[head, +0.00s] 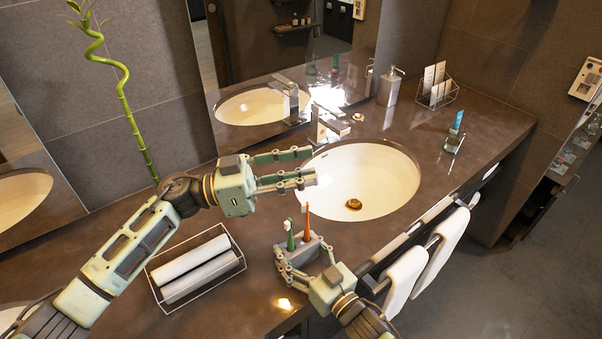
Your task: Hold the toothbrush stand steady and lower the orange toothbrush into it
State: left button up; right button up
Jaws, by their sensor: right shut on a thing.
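The grey toothbrush stand (304,253) is on the counter in front of the basin. A green toothbrush (290,236) and the orange toothbrush (307,222) both point up from it, side by side, their lower ends hidden in the stand. My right gripper (298,265) is shut on the stand from the front, its fingers around the near and left sides. My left gripper (308,166) is open and empty, pointing right over the near left rim of the basin. It is apart from the orange toothbrush, above it in the picture.
The white basin (375,168) with its faucet (328,125) lies behind the stand. A wire basket (158,291) of rolled towels stands left. A bamboo stalk (125,95) rises behind my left arm. A soap dispenser (389,88) and a tube in a cup (455,138) are farther right.

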jog(key=shift+f, duration=0.1)
jog(key=o, duration=1.4)
